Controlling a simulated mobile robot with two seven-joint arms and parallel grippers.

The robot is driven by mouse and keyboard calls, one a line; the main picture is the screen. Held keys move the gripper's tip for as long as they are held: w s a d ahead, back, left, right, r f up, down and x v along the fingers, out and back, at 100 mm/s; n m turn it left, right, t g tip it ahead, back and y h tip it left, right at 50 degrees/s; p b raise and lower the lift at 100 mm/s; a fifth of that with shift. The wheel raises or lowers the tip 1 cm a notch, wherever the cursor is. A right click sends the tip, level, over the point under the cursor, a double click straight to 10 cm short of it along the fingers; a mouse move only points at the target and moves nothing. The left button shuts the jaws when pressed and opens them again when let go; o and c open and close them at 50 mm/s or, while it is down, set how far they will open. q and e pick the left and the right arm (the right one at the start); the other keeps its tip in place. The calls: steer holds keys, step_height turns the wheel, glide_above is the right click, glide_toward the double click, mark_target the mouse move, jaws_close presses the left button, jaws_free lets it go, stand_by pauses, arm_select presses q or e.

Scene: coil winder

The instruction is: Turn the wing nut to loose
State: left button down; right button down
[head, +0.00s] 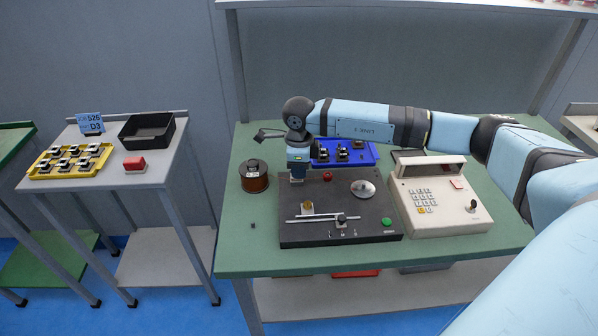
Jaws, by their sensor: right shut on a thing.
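The coil winder (340,235) is a dark flat machine on the green bench, with a metal rod across its front, a small brass piece, a silver disc, a red knob and a green button. My right gripper (297,180) points down at the back left corner of the winder. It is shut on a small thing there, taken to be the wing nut. The jaws and my wrist hide the wing nut, so its angle cannot be seen. My left gripper is out of view.
A copper wire spool (254,176) stands left of the winder. A blue tray (365,153) with dark parts lies behind it. A beige keypad unit (440,200) stands to the right.

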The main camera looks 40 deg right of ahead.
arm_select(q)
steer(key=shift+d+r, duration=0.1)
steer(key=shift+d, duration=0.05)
arm_select(e)
steer(key=shift+n, duration=0.6)
arm_select(q)
steer(key=shift+b, duration=0.3)
arm_select(e)
steer(key=c, duration=1.3)
jaws_free()
steer(key=shift+c, duration=0.2)
steer(key=shift+r, duration=0.1)
arm_select(q)
steer(key=shift+p, duration=0.3)
arm_select(e)
step_height(320, 180, up, 14)
steer(key=shift+f, duration=0.2)
